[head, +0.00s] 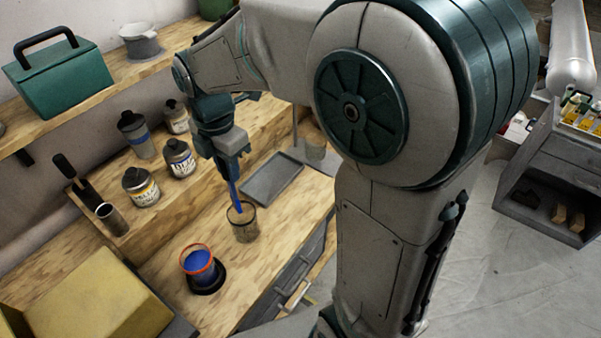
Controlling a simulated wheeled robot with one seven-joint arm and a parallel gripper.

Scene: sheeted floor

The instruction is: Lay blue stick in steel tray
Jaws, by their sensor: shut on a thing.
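My gripper (231,168) points down over the workbench and is shut on the blue stick (236,196). The stick is close to upright, its top hidden between the jaws. Its lower end is at the mouth of a dark-rimmed, see-through cup (245,234); I cannot tell how deep it reaches inside. The steel tray (271,181) is a shallow grey rectangle on the bench, just right of and behind the cup. The visible part of the tray looks empty.
A red-rimmed cup of blue paint (198,266) stands on a dark round base in front. Several jars (180,158) stand on a raised wooden step behind the gripper. A yellow box (100,300) fills the front left. A grey pot (313,143) stands beyond the tray.

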